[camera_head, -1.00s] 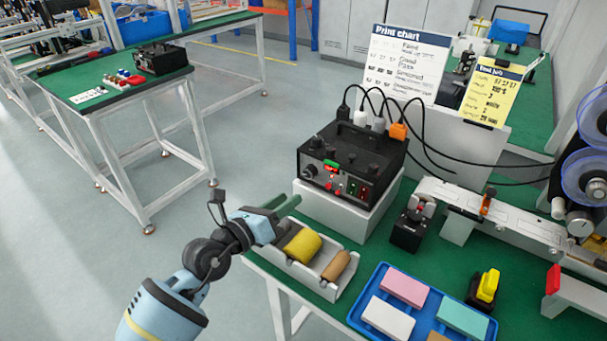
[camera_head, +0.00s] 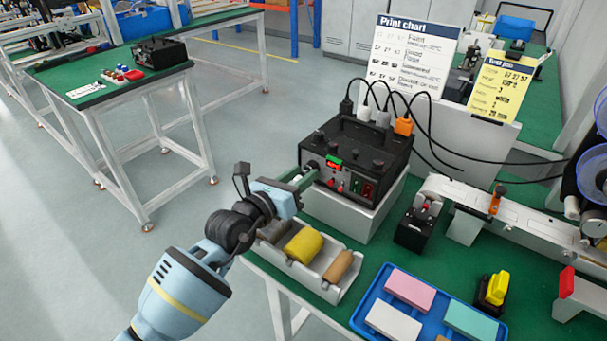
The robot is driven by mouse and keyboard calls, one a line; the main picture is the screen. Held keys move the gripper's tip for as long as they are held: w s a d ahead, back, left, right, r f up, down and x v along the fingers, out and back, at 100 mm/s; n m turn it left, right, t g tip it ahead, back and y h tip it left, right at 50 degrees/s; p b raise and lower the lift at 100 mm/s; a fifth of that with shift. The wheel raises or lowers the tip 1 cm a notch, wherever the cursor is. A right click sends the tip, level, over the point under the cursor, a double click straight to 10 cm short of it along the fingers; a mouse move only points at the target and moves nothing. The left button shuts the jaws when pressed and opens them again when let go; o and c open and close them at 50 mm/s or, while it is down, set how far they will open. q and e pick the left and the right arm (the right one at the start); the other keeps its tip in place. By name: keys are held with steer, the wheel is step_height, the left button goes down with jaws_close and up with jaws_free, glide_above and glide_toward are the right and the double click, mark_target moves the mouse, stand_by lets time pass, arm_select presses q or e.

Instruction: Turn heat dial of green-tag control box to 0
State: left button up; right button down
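The black control box (camera_head: 358,150) with a green tag (camera_head: 334,160) stands on a white block on the green bench. Its front has a small red-lit display under the tag, a dark knob at the left, small red knobs, and red and green switches at the right. My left gripper (camera_head: 312,174) reaches in from the left, its fingertips at the left end of the front panel, close to the left knob. They partly cover that area, so I cannot tell whether they touch the knob or how far apart they are. The dial's marks are too small to read. My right gripper is not in view.
A white holder (camera_head: 322,288) with a yellow and a brown roll lies below my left gripper. A blue tray (camera_head: 362,318) with coloured blocks is at the front. Plugs and black cables rise behind the box. A small black device (camera_head: 414,232) stands right of it.

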arm_select(q)
steer(key=shift+w+d, duration=0.4)
steer(key=shift+w, duration=0.15)
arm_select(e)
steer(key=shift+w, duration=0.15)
arm_select(q)
steer(key=c, duration=0.7)
steer(key=shift+r+n+p, duration=0.15)
steer(key=shift+n+p, duration=0.25)
steer(key=shift+n, duration=0.2)
steer(key=shift+n+p, duration=0.3)
steer(key=shift+n, duration=0.1)
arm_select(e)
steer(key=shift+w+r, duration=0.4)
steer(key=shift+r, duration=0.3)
arm_select(q)
steer(key=shift+f, duration=0.2)
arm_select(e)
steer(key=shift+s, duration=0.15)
arm_select(q)
steer(key=o, duration=0.7)
steer(key=shift+s+a, duration=0.1)
